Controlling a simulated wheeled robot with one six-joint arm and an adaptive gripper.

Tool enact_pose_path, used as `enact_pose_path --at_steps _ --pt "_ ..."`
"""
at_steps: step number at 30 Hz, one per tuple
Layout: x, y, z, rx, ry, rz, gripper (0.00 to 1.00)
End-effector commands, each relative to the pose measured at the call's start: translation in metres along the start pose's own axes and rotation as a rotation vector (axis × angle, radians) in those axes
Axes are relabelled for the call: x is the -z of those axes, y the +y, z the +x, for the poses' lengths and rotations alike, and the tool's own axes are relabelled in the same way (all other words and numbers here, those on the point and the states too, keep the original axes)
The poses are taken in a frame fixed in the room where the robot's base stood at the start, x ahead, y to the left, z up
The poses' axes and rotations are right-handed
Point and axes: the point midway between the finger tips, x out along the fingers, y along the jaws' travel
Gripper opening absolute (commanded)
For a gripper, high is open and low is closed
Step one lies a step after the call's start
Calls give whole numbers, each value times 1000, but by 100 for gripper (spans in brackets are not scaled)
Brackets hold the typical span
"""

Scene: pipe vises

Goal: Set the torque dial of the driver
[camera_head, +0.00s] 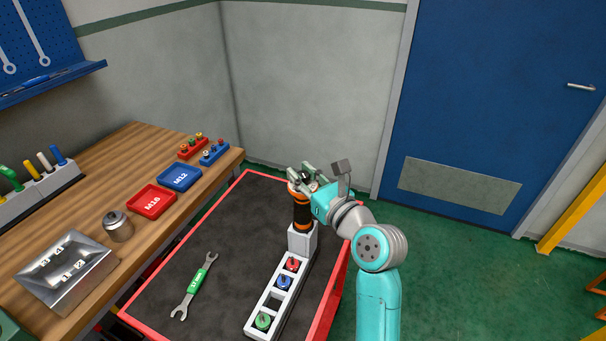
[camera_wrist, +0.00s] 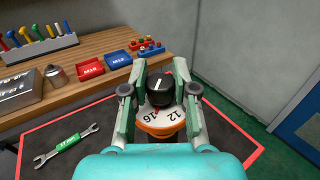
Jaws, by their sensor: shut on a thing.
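The driver (camera_head: 302,214), orange and black, stands upright in a light grey block at the far end of a white holder (camera_head: 262,299) on the cart. Its torque dial is a black knob (camera_wrist: 160,93) with a white pointer line, above a white scale (camera_wrist: 160,118). The numbers 16 and 12 are readable on the near side of the scale; the pointer faces away from them. My gripper (camera_head: 304,175) is at the driver's top, its two fingers shut on the knob from both sides. The far part of the scale is hidden by the knob and fingers.
The holder carries red, blue and green pieces. A green-handled wrench (camera_head: 196,286) lies on the red-rimmed cart (camera_head: 165,255). The wooden bench (camera_head: 139,140) at left holds red and blue trays, a metal cup (camera_head: 117,227) and a numbered metal box (camera_head: 66,273).

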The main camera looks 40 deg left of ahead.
Motion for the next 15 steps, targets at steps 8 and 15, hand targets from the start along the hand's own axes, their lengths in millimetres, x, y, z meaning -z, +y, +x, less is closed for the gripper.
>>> enact_pose_path --at_steps 8,15 --pt "-1 -2 0 -112 0 1 0" --pt "-1 -3 0 -313 -1 0 0"
